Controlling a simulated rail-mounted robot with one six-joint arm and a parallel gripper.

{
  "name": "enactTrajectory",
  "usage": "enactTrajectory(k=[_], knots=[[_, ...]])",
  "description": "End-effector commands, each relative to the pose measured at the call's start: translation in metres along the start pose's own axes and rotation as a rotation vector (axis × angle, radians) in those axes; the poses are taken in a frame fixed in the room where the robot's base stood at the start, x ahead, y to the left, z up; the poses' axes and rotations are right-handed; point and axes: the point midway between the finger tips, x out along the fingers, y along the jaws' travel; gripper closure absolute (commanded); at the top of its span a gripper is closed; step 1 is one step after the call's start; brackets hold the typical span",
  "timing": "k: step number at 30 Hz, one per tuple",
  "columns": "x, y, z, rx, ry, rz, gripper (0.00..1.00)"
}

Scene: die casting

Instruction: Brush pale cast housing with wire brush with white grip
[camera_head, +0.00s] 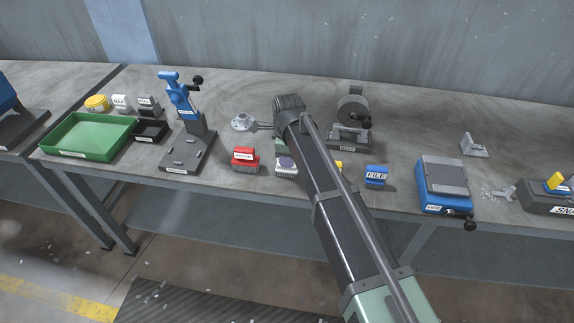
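A pale cast part (241,122) with a round flange and raised centre is left of my wrist, near the middle of the bench; it looks like the housing. My gripper (262,126) shows only as a small grey piece between my dark wrist and this part. Whether it touches or grips the part is unclear. A small block with a white top (120,101) stands at the back left behind the green tray; it may be the white-grip wire brush, but its bristles are too small to make out. Another block with a pale lower part (286,168) is partly hidden by my arm.
Left are a green tray (55,151), black tray (151,139) and blue press (184,95). A red-topped block (245,154), blue file block (376,175) and blue vise (431,198) line the front. A grinder (354,112) stands behind my arm. Pale castings (474,147) lie right.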

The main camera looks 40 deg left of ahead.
Motion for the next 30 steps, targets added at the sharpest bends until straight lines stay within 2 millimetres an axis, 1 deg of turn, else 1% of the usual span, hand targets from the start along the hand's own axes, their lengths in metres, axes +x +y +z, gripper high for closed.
enactTrajectory(k=[1,3,5,8,11,25,27,30], knots=[[0.000,0.000,0.000,0.000,0.000,0.000,0.81],[0.000,0.000,0.000,0.000,0.000,0.000,0.92],[0.000,0.000,0.000,0.000,0.000,0.000,1.00],[0.000,0.000,0.000,0.000,0.000,0.000,1.00],[-0.006,0.000,0.000,0.000,0.000,0.000,1.00],[-0.057,0.000,0.000,0.000,0.000,0.000,1.00],[-0.062,0.000,0.000,0.000,0.000,0.000,1.00],[-0.062,0.000,0.000,0.000,0.000,0.000,1.00]])
